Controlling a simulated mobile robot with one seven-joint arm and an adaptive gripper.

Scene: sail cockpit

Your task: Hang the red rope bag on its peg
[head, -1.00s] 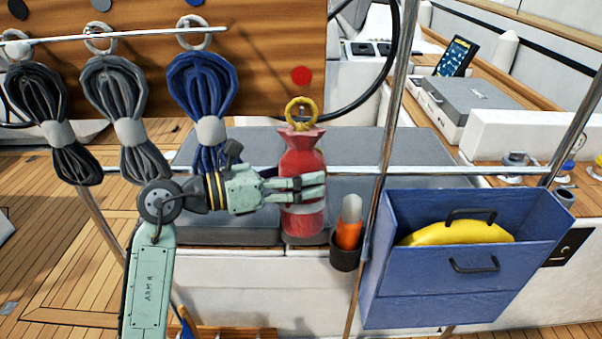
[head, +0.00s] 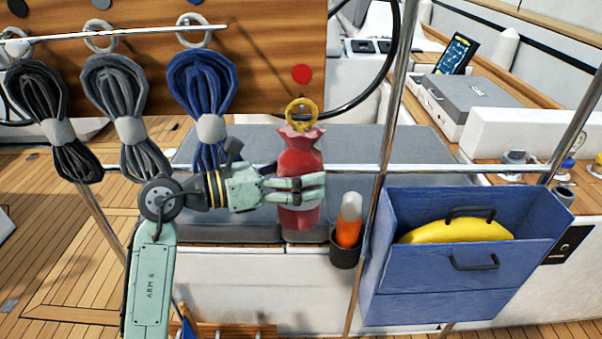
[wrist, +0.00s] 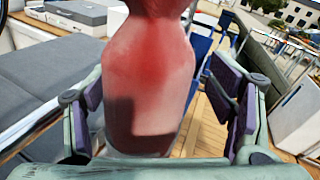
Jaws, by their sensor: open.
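The red rope bag (head: 298,158) stands nearly upright, slightly tilted, in the middle of the head view, with a yellow ring (head: 302,113) on top. A red disc (head: 302,74) is on the wooden panel above it; I cannot make out a peg there. My gripper (head: 312,188) reaches from the left at the bag's middle. In the wrist view the bag (wrist: 150,75) is between the open jaws (wrist: 165,125), close to the left finger, with a gap to the right one. The bag's top is out of the wrist view. Whether its base touches the seat is unclear.
Black, grey and blue rope coils (head: 203,85) hang by rings at the left, by a white rod (head: 120,35). A steel rail (head: 430,170) crosses near the bag. A holder with an orange item (head: 348,232) and a blue box (head: 455,275) are to the right.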

